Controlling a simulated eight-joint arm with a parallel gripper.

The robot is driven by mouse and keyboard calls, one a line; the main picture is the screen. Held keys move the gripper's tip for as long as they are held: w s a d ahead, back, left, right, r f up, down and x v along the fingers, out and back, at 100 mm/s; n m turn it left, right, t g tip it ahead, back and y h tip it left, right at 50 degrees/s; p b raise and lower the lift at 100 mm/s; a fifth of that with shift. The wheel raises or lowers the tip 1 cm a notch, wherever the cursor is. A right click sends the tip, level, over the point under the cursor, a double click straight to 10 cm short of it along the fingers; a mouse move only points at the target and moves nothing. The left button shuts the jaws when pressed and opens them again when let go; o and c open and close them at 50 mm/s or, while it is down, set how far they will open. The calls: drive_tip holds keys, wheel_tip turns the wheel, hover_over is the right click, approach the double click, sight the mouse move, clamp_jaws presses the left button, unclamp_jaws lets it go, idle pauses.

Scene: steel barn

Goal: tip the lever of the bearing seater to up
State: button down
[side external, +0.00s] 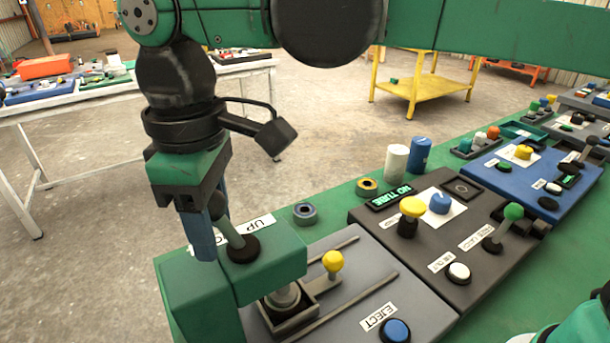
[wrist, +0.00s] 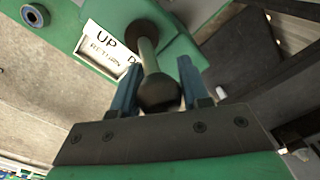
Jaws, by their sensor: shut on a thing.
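The bearing seater is a green housing (side external: 270,268) on a grey plate, with a yellow-knobbed slide (side external: 332,262) and a blue EJECT button (side external: 395,329). Its lever (side external: 231,232) has a grey shaft rising from a black round base on the housing top and leaning left in the side view. My gripper (side external: 212,232) is shut on the lever, pointing down with its blue fingers around the upper end. In the wrist view the lever's dark ball knob (wrist: 158,92) sits between the two fingers.
To the right, a dark panel (side external: 375,228) carries yellow, blue and green-topped controls. A grey ring (side external: 305,213), a yellow-and-black ring (side external: 367,187) and white and blue cylinders (side external: 396,163) stand behind the seater on the green bench.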

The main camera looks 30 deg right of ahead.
drive_tip(key=shift+d, duration=0.1)
drive_tip(key=d+y, duration=0.1)
drive_tip(key=y, duration=0.1)
drive_tip(key=d+y, duration=0.1)
drive_tip(key=y, duration=0.1)
drive_tip(key=shift+r, duration=0.3)
drive_tip(key=shift+d+y, duration=0.4)
drive_tip(key=shift+y, duration=0.45)
drive_tip(key=shift+d+y, duration=0.4)
drive_tip(key=shift+y, duration=0.45)
drive_tip(key=shift+f, duration=0.1)
drive_tip(key=shift+c, duration=2.1)
unclamp_jaws()
drive_tip(key=v, duration=0.5)
drive_tip(key=shift+d+r, duration=0.25)
drive_tip(key=shift+d, duration=0.05)
